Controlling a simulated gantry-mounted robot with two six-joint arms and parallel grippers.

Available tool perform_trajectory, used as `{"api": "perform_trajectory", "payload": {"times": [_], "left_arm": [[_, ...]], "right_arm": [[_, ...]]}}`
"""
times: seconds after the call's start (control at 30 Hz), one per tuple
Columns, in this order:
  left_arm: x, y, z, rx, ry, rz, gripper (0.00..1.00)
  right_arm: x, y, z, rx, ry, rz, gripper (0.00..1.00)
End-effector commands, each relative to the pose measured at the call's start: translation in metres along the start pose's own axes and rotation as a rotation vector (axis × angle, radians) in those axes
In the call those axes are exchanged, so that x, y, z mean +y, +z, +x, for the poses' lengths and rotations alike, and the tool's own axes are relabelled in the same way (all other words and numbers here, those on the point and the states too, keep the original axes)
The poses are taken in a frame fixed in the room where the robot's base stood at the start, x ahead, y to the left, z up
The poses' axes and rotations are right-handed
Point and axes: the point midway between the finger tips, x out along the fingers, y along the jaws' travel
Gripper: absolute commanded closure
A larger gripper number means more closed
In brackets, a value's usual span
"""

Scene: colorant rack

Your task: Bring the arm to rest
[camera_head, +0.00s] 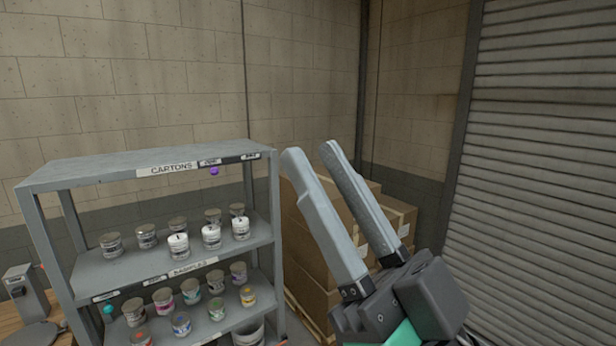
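My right gripper (312,150) is raised at the centre right of the head view, in front of the cardboard boxes. Its two long grey fingers point up and to the left. They stand apart with nothing between them, so it is open and empty. It appears to the right of the rack, touching nothing that I can see. My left gripper is not in view.
A grey metal rack (95,165) stands at the left, with several small cans on its shelves. Stacked cardboard boxes (305,262) stand behind my gripper. A roller shutter (550,170) is at the right. A wooden surface with a grey device (27,292) is at the lower left.

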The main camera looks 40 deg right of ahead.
Motion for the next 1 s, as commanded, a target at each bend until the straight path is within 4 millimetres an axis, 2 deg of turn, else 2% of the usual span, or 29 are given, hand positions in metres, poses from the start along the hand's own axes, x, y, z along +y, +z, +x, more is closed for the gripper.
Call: {"api": "perform_trajectory", "payload": {"times": [0.13,0.3,0.4,0.47,1.0], "left_arm": [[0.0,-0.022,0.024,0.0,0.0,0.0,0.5],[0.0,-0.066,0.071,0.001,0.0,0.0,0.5],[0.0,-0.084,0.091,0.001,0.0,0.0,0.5],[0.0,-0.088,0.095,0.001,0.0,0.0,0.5],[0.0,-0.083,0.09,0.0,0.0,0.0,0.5]], "right_arm": [[0.0,-0.022,0.024,0.0,-0.001,0.002,0.65],[0.0,-0.065,0.071,0.0,-0.001,0.002,0.65],[0.0,-0.083,0.091,0.001,-0.001,0.003,0.65],[0.0,-0.087,0.095,0.001,-0.001,0.003,0.65],[0.0,-0.082,0.09,0.0,-0.001,0.003,0.65]]}}
